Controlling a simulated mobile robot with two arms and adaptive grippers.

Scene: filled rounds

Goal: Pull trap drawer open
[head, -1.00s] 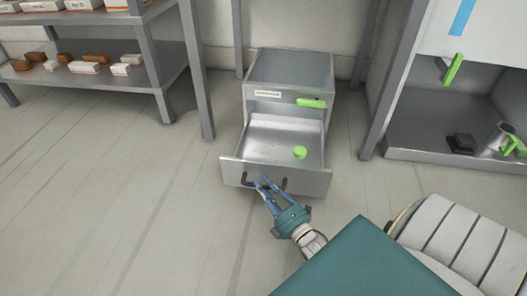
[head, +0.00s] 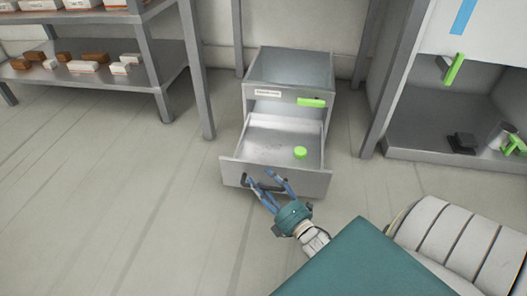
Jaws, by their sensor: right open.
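The drawer (head: 308,179) stands pulled out from the low grey metal cabinet (head: 290,68), its inside showing. A green round thing (head: 300,153) lies in it. The dark bar handle (head: 283,187) is on the drawer's front. My right gripper (head: 265,180) is open at the handle, its blue fingers spread in front of it; I cannot tell whether they touch it. My left gripper is out of view.
A shelf rack (head: 110,83) with small boxes and brown blocks stands at the left. An open cabinet (head: 420,115) holding a mug (head: 497,136) stands at the right. A green piece (head: 312,102) is on the drawer cabinet. The floor at left is clear.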

